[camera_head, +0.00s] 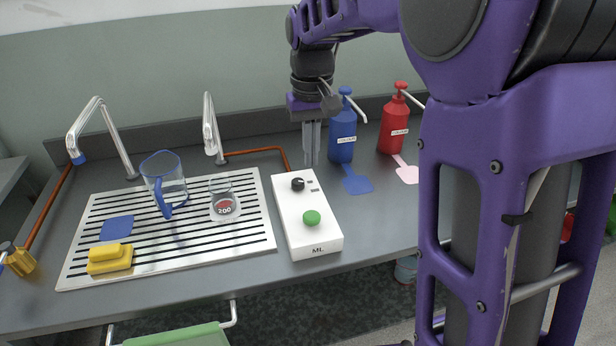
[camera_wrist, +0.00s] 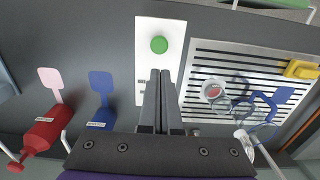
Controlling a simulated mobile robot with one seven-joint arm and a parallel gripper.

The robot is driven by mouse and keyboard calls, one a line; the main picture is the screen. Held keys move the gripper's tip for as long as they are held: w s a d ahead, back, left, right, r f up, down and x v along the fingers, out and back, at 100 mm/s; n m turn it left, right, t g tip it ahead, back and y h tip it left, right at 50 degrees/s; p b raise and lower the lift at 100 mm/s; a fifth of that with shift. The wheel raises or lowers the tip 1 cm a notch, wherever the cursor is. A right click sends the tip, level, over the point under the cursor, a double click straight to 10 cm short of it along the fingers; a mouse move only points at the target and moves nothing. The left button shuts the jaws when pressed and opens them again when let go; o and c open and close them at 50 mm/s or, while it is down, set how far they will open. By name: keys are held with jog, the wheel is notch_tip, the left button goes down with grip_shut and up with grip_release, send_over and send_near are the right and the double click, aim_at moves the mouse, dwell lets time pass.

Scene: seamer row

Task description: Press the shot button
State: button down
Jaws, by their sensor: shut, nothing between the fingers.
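The green button (camera_head: 311,218) is a round cap on the white box (camera_head: 318,240) marked ML, on the grey counter. A black knob (camera_head: 298,184) sits farther back on the same box. My gripper (camera_head: 312,160) points down, shut and empty, above the back end of the box and apart from the button. In the wrist view the green button (camera_wrist: 159,45) shows just beyond the tips of my gripper (camera_wrist: 160,72). My fingers hide the knob there. Which control is called the shot button cannot be read.
Left of the box is a slatted drain tray (camera_head: 262,215) with a blue-handled jug (camera_head: 165,180), a beaker (camera_head: 222,200) marked 200 and a yellow sponge (camera_head: 110,260). Blue (camera_head: 342,135) and red (camera_head: 394,125) pump bottles stand behind right. Two metal taps (camera_head: 212,130) rise at the back.

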aim_at(311, 216)
notch_tip(311, 216, down, 14)
jog(key=b, duration=0.3)
jog(key=shift+s+r, duration=0.1)
jog(key=shift+s, duration=0.05)
dwell(0.4)
jog(key=shift+f, duration=1)
jog(key=shift+s, duration=0.1)
jog(key=shift+r+p, duration=0.35)
jog(key=shift+r, duration=0.2)
notch_tip(311, 216, up, 13)
jog(key=p, duration=0.4)
jog(key=shift+r, duration=0.15)
